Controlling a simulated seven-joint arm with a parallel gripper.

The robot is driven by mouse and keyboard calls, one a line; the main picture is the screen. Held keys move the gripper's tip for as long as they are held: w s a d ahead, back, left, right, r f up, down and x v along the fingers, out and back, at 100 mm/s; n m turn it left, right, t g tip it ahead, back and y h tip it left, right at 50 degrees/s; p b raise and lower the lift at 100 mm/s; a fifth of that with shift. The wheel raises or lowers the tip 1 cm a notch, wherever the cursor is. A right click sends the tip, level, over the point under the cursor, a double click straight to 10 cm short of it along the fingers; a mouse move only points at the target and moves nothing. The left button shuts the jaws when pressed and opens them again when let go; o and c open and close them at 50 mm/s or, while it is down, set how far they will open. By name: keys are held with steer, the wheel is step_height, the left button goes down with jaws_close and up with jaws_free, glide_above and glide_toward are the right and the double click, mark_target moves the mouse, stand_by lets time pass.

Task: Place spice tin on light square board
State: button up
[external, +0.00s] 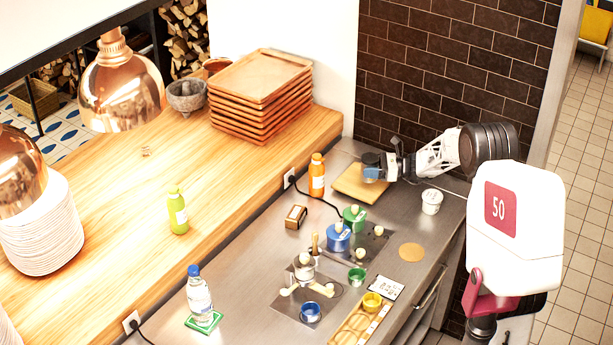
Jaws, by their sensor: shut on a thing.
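The light square board (350,187) lies flat on the steel counter near the dark brick wall. My gripper (380,167) is over the board's back right part, reaching in from the right. It is shut on a small blue-grey thing with an orange-brown lower part, which I take to be the spice tin (371,162). The tin is at or just above the board; I cannot tell whether it touches. The fingers are too small in view to make out clearly.
An orange bottle (317,176) stands left of the board, and a white tub (432,201) stands to its right. A green pot (354,217), a blue pot (338,237) and a small brown box (296,217) are in front. The board's left part is clear.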

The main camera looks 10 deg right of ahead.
steer(key=shift+w+a+f, duration=0.1)
steer(key=shift+w, duration=0.95)
steer(key=shift+w+a+f, duration=0.1)
steer(key=shift+w, duration=0.95)
steer(key=shift+f, duration=0.15)
steer(key=shift+f, duration=1.6)
steer(key=shift+f, duration=0.15)
steer(key=o, duration=1)
steer(key=shift+d, duration=0.15)
steer(key=v, duration=1.1)
steer(key=shift+s+d, duration=0.2)
steer(key=shift+d, duration=0.15)
